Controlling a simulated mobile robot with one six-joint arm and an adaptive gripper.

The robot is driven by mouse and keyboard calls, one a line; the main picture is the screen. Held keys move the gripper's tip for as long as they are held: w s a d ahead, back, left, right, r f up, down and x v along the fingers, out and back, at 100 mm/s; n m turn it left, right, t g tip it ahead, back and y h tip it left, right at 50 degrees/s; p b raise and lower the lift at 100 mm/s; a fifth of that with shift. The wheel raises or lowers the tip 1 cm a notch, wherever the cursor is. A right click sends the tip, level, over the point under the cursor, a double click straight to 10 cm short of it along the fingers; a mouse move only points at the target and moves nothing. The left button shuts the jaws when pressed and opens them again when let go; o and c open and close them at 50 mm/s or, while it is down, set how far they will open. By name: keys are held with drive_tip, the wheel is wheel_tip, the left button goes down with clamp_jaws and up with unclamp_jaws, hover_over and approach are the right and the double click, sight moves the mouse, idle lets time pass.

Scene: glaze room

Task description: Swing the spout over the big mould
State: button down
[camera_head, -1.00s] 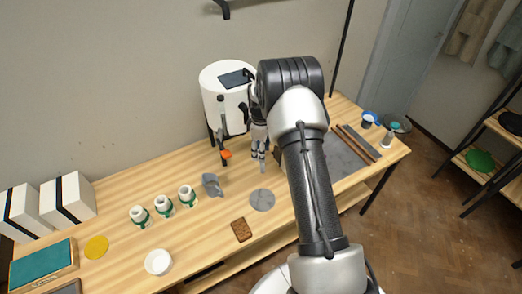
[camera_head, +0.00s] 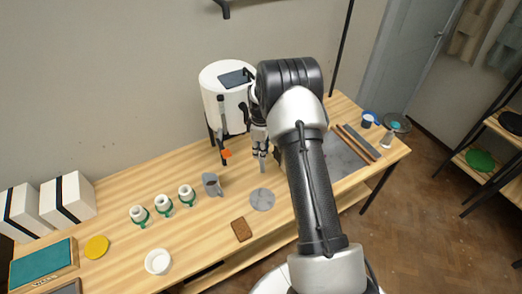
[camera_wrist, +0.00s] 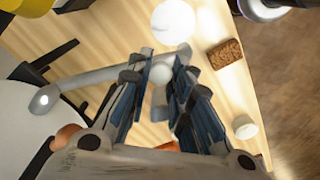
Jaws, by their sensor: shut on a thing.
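My gripper (camera_wrist: 165,85) is closed around the pale rounded end of a grey pipe, seemingly the spout (camera_wrist: 95,77), in the wrist view. The pipe runs left from the fingers to a round, lit end. In the head view my gripper (camera_head: 260,153) points down in front of the white tank (camera_head: 217,82), and my arm hides part of the area. Two white blocks with black bands (camera_head: 68,198) stand at the far left. Three small white pieces with green bands (camera_head: 164,206) stand left of centre. I cannot tell which piece is the big mould.
A grey jug (camera_head: 211,184), a grey disc (camera_head: 262,199) and a brown block (camera_head: 241,229) are on the table near my gripper. A white bowl (camera_head: 158,262) and yellow disc (camera_head: 96,247) are farther left. An orange part (camera_head: 226,154) hangs under the tank.

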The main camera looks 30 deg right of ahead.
drive_tip(key=shift+d, duration=0.1)
idle(0.3)
drive_tip(key=d+n, duration=0.1)
drive_tip(key=d+n+b, duration=0.2)
drive_tip(key=d, duration=0.1)
drive_tip(key=shift+s, duration=0.3)
drive_tip(key=c, duration=1.4)
unclamp_jaws()
wheel_tip(320, 180, up, 12)
drive_tip(key=shift+c, duration=0.4)
